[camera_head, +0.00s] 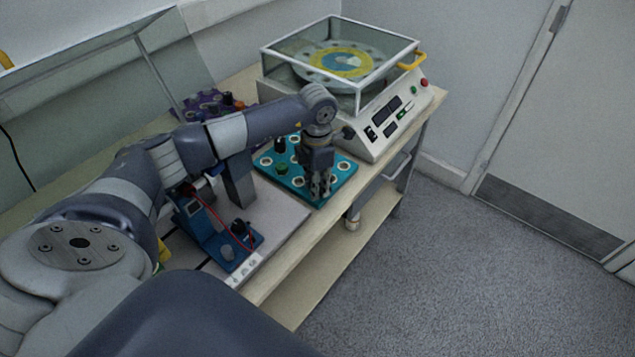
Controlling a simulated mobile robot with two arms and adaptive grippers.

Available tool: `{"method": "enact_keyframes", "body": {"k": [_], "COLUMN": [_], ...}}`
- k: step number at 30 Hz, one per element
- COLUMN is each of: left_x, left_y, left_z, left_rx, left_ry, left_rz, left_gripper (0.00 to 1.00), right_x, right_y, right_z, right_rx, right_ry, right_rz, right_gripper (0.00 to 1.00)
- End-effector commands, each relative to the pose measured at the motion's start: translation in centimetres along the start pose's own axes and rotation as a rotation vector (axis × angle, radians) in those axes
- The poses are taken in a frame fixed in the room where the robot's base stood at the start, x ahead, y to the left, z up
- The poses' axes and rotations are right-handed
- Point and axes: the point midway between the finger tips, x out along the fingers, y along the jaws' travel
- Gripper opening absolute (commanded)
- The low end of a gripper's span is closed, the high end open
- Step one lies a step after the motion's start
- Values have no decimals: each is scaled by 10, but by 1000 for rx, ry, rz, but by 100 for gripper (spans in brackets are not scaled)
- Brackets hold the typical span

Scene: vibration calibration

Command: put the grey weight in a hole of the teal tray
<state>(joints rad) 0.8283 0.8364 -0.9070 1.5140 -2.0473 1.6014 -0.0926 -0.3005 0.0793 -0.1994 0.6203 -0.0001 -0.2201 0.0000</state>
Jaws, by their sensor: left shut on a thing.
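The teal tray (265,160) lies on the table and has several white-ringed holes. A green weight (282,169) and a dark weight (280,146) stand on it. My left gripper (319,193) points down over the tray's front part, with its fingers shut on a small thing. That thing, which I take to be the grey weight, is mostly hidden between the fingers. I cannot tell whether it is in a hole or above one. My right gripper is not in view.
A white calibration machine (385,125) with a clear cover stands behind the tray. A purple tray (212,97) with several weights is at the back left. A blue device (222,247) with a red wire is at the front left. Open floor lies to the right.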

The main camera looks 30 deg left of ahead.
Motion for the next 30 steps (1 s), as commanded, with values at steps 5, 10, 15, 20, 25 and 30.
{"method": "enact_keyframes", "body": {"k": [5,10,15,20,25,30], "left_x": [7,8,7,-3,-31,-59], "left_y": [-6,-6,-6,-6,-5,-5], "left_z": [0,1,0,1,1,1], "left_rx": [7,7,7,7,6,4], "left_ry": [5,5,5,4,0,-1], "left_rz": [-10,-10,-10,-7,-1,2], "left_gripper": [43,49,49,49,49,49], "right_x": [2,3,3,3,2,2], "right_y": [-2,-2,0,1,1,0], "right_z": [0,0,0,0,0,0], "right_rx": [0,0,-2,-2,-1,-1], "right_ry": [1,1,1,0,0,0], "right_rz": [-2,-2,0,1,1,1], "right_gripper": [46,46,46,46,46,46]}}
